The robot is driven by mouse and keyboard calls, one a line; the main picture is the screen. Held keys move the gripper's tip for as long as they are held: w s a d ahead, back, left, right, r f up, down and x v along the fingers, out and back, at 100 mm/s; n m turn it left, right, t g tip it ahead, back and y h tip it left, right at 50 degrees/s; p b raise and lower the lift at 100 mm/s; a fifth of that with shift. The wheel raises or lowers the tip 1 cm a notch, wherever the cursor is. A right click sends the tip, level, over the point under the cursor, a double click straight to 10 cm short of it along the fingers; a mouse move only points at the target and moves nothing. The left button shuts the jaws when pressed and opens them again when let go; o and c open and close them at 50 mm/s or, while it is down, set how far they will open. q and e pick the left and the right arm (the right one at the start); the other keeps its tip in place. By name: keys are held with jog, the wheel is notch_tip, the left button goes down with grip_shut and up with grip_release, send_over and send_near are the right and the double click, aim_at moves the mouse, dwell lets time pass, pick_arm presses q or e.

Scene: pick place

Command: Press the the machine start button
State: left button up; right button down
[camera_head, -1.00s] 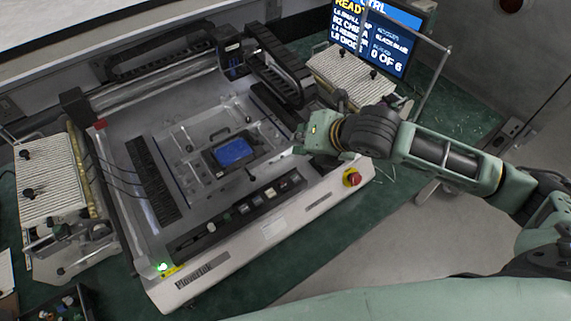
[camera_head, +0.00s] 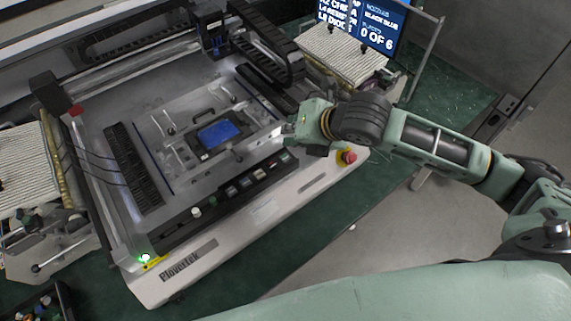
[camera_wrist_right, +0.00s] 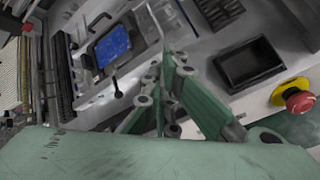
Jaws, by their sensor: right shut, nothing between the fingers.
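The pick-and-place machine (camera_head: 272,213) has a dark control strip on its front edge. A row of square buttons (camera_head: 246,183) and small knobs (camera_head: 204,206) runs along the strip. I cannot read which button is start. A red emergency stop (camera_head: 348,156) on a yellow base sits at the right front corner; it also shows in the right wrist view (camera_wrist_right: 299,97). My right gripper (camera_head: 288,131) is shut and empty above the machine's right side, beyond the strip and apart from the buttons. In the wrist view its fingers (camera_wrist_right: 166,60) point toward the machine bed. My left gripper is out of view.
A blue board (camera_head: 219,134) sits in a holder on the bed. Above it is a gantry with a dark cable chain (camera_head: 262,52). A screen (camera_head: 372,22) reads "0 OF 6". A green light (camera_head: 146,258) glows at the left front corner. Feeders stand on both sides.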

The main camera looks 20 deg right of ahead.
aim_at(285, 158)
notch_tip(285, 158, down, 3)
jog(key=shift+r+b, duration=0.1)
jog(key=shift+b, duration=0.25)
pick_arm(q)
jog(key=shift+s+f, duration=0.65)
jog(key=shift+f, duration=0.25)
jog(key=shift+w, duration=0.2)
pick_arm(e)
jog(key=shift+f, duration=0.2)
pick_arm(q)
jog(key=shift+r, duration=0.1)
pick_arm(e)
jog(key=shift+f, duration=0.35)
jog(key=shift+f, duration=0.45)
dwell(0.5)
jog(key=shift+r, duration=0.15)
pick_arm(q)
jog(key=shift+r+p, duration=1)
jog(key=shift+p, duration=0.15)
pick_arm(e)
jog(key=shift+r, duration=0.75)
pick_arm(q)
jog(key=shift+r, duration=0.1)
